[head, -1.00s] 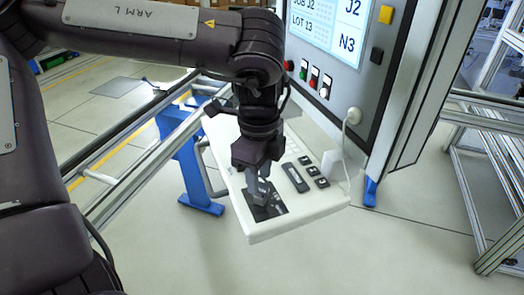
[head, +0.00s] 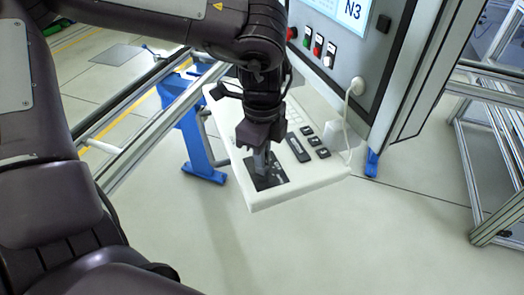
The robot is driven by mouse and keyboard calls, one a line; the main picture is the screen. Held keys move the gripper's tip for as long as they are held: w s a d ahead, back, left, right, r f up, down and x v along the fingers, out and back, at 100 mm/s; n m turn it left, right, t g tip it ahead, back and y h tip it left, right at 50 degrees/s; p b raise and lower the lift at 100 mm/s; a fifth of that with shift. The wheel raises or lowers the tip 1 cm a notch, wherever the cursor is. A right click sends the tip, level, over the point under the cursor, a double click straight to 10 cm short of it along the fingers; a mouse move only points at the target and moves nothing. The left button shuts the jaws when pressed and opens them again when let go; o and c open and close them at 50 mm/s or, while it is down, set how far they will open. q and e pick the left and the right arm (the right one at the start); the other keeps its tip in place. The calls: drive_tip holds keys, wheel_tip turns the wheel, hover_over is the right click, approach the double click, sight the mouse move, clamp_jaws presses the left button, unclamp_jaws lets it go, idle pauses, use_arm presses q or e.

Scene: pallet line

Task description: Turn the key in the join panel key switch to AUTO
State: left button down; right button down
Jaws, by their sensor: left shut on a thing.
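The join panel is a white sloping console (head: 285,197) below a grey cabinet in the head view. On its near left part is a black plate (head: 273,178), which bears the key switch. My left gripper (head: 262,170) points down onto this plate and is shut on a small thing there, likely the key. The fingers hide the key and the switch, so I cannot see which position the key is at. My right gripper is not in view.
Black buttons (head: 313,141) and a dark slot-like block (head: 298,147) lie right of the plate. The cabinet (head: 360,68) with screen (head: 345,12) and coloured switches rises behind. Blue stand legs (head: 200,150) and metal rails (head: 125,123) stand left. The floor in front is clear.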

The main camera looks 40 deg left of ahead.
use_arm(q)
drive_tip(key=m+b, duration=0.1)
drive_tip(key=m, duration=0.2)
drive_tip(key=shift+f, duration=0.15)
drive_tip(key=m, duration=0.5)
drive_tip(key=shift+s+m+b, duration=0.1)
drive_tip(key=shift+m+b, duration=0.2)
drive_tip(key=shift+m, duration=0.7)
